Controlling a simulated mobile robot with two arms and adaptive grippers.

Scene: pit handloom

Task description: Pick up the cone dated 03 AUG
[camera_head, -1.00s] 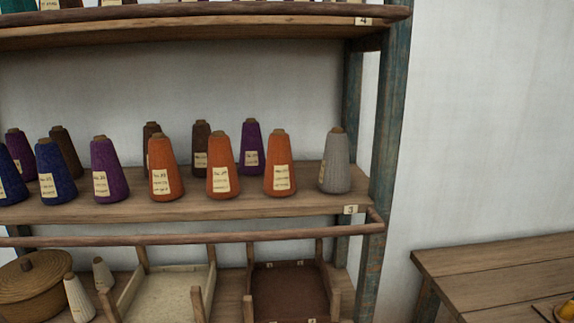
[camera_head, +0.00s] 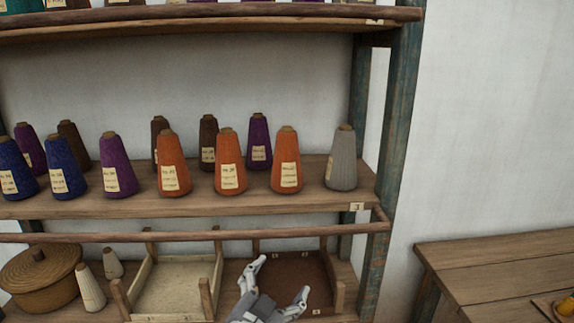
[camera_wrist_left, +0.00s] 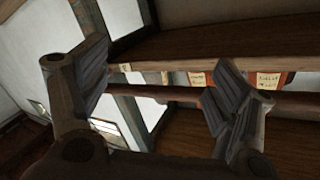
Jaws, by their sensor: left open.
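Several yarn cones stand upright on the middle shelf (camera_head: 300,198). In front are three orange cones, a left one (camera_head: 173,165), a middle one (camera_head: 231,150) and a right one (camera_head: 287,148). They carry cream paper labels whose dates are too small to read, so I cannot tell which is 03 AUG. My left gripper (camera_head: 281,276) is open and empty, below the shelf and in front of the brown tray. In the left wrist view its open fingers (camera_wrist_left: 160,90) show, with labelled cone bottoms (camera_wrist_left: 272,78) beyond, partly hidden by a finger.
Purple (camera_head: 118,168), blue (camera_head: 66,168), brown and grey (camera_head: 342,160) cones share the shelf. A wooden rail (camera_head: 130,236) runs below the shelf front. Lower down are a lidded basket (camera_head: 40,285), a pale tray (camera_head: 172,290) and a brown tray (camera_head: 322,285). A bench (camera_head: 490,265) stands right.

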